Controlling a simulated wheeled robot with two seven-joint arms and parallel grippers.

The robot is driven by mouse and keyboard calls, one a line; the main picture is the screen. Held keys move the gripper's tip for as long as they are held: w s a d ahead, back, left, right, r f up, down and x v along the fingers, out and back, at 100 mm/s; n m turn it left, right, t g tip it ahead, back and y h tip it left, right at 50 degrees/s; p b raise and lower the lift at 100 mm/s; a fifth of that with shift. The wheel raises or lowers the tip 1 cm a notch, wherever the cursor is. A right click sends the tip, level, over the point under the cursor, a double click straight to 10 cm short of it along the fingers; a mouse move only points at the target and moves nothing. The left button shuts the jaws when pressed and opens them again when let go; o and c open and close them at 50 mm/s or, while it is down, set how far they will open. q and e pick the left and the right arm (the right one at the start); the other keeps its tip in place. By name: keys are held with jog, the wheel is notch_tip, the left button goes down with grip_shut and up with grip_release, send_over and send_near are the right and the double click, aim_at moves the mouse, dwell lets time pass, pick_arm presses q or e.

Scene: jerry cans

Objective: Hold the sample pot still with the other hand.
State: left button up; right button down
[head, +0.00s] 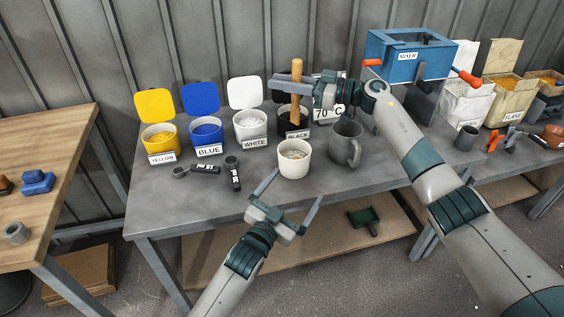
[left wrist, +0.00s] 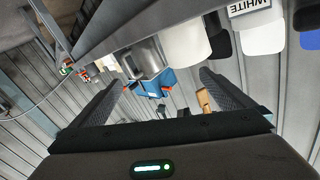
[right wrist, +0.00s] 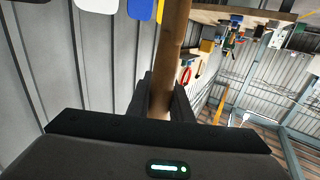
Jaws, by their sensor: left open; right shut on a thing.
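The sample pot seems to be the white pot (head: 292,172) at the front edge of the grey table, with pale content inside. It seems to show in the left wrist view (left wrist: 186,42) too, past the fingertips. My left gripper (head: 299,183) is open and empty in front of the pot, its fingers spread toward it; I see no clear contact. My right gripper (head: 297,84) is shut on a wooden stick (head: 296,108), held upright above and behind the pot, by the black tub (head: 284,114). The stick also shows in the right wrist view (right wrist: 172,45).
A grey mug (head: 345,146) stands close right of the pot. Yellow (head: 161,139), blue (head: 206,133) and white (head: 250,127) tubs line the back left. Dark scoops (head: 233,172) lie left of the pot. A blue mixer (head: 408,55) stands at the back right.

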pick_arm(q)
jog(key=w+a+r+m+t, duration=0.1)
jog(key=w+a+r+m, duration=0.1)
jog(key=w+a+r, duration=0.4)
jog(key=n+g+y, duration=0.2)
jog(key=n+g, duration=0.3)
send_near(301, 150)
jog(key=shift+v, duration=1.55)
jog(key=shift+a+f, duration=0.15)
jog(key=shift+x, duration=6)
jog(key=c, duration=1.3)
jog(key=shift+o, duration=0.2)
